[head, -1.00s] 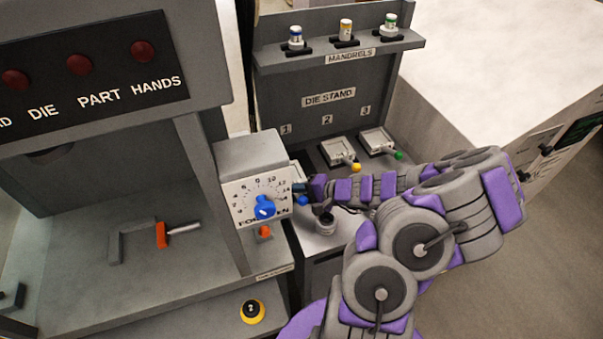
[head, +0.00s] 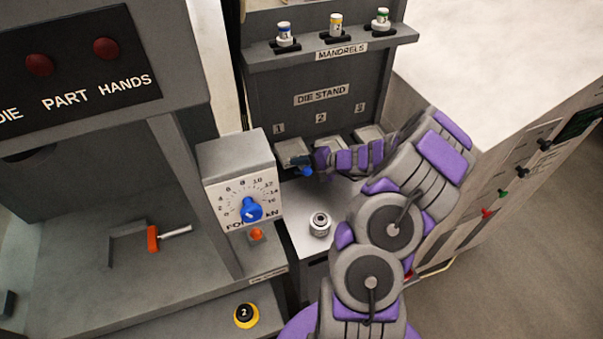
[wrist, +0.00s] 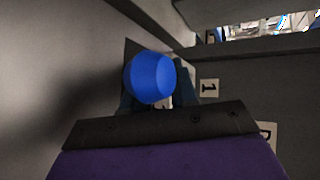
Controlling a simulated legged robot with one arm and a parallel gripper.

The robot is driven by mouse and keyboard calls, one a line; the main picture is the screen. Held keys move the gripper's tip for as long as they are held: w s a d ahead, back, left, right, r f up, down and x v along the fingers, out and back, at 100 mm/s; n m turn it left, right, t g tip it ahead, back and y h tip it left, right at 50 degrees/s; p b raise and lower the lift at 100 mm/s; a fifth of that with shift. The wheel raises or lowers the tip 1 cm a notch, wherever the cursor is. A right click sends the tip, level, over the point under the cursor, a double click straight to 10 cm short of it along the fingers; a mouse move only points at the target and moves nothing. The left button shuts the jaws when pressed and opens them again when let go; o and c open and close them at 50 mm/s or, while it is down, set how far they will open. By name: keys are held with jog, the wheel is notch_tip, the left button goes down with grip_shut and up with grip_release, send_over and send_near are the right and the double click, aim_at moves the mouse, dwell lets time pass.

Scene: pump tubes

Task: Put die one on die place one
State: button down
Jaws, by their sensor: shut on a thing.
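Die one, a grey block with a blue-knobbed handle, is at my gripper (head: 308,164) in the head view, at the left of the die stand below the label 1 (head: 279,128). My gripper is shut on its handle. The blue knob (wrist: 150,78) fills the middle of the wrist view and hides most of the die. The label 1 (wrist: 208,87) shows just right of the knob. Die place one lies below that label, mostly covered by the die and gripper. I cannot tell whether the die touches the stand.
The force dial box (head: 240,183) stands close left of my gripper. Two other dies stand to its right, below labels 2 and 3, partly behind my arm. A small metal cylinder (head: 320,224) stands on the plate in front. The mandrel shelf (head: 335,48) is above.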

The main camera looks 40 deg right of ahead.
jog(key=a+f+b, duration=0.1)
jog(key=a+f, duration=0.1)
jog(key=f, duration=0.1)
jog(key=shift+a, duration=0.35)
jog(key=shift+d, duration=0.2)
jog(key=c, duration=1.3)
grip_release()
jog(key=shift+d, duration=0.35)
jog(key=shift+c, duration=0.2)
jog(key=shift+o, duration=0.9)
jog(key=shift+s+d+f, duration=0.1)
jog(key=shift+d+f, duration=0.05)
jog(key=shift+d, duration=0.45)
jog(key=shift+a, duration=0.85)
jog(key=v, duration=0.2)
jog(key=p+v, duration=0.1)
jog(key=v, duration=0.2)
jog(key=d+p+v, duration=0.1)
jog(key=v, duration=0.2)
jog(key=shift+w+d, duration=0.15)
jog(key=shift+w, duration=0.05)
jog(key=s+r, duration=0.1)
jog(key=s, duration=0.1)
jog(key=shift+s+d+r+p, duration=0.3)
jog(key=shift+d+r, duration=0.1)
jog(key=shift+s+r, duration=0.15)
jog(key=shift+s, duration=0.2)
jog(key=shift+d, duration=0.5)
jog(key=shift+a, duration=0.1)
